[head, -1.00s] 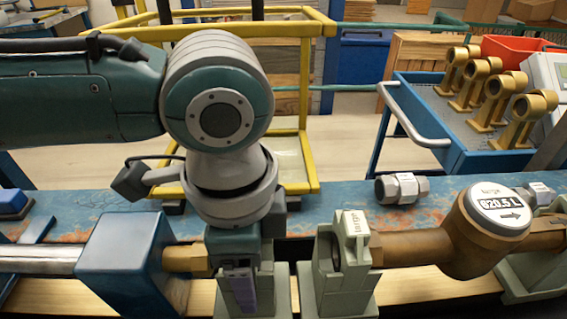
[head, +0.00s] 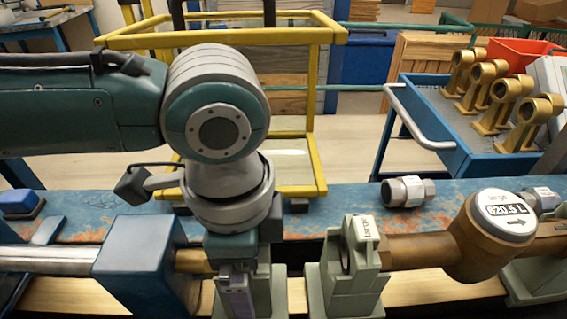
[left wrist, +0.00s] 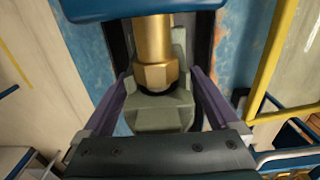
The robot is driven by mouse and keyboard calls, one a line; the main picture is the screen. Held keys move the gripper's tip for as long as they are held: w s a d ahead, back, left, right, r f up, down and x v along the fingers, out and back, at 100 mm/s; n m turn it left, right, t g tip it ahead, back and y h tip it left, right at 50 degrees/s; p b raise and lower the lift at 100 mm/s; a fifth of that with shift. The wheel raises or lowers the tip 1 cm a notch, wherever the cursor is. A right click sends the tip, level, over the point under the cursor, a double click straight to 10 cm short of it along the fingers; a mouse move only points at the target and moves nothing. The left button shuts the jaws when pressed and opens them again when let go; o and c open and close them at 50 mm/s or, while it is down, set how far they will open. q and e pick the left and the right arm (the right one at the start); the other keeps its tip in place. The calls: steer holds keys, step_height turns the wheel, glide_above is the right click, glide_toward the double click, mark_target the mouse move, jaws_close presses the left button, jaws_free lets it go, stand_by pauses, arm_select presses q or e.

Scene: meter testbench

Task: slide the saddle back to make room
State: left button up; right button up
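The grey-green saddle (head: 262,297) stands below my left gripper (head: 238,280), right of a blue block (head: 145,262). In the left wrist view the saddle (left wrist: 160,118) lies between the two purple fingers of my left gripper (left wrist: 158,88), which close against its sides. A brass fitting (head: 193,262) runs from the blue block to the saddle; its hex end (left wrist: 155,74) sits over the saddle in the left wrist view. A second saddle (head: 345,290) with a tagged top stands to the right, apart from the first. My right gripper is not in view.
A brass meter (head: 478,250) with a round display sits right of the second saddle. A grey coupling (head: 407,192) lies on the blue bench (head: 300,220). A blue trolley (head: 440,120) holding several brass fittings stands behind, beside a yellow frame (head: 322,120).

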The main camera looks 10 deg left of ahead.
arm_select(q)
steer(key=shift+o, duration=0.2)
step_height(320, 180, up, 10)
steer(key=shift+f+p, duration=0.1)
steer(key=shift+p, duration=0.45)
steer(key=shift+d, duration=0.1)
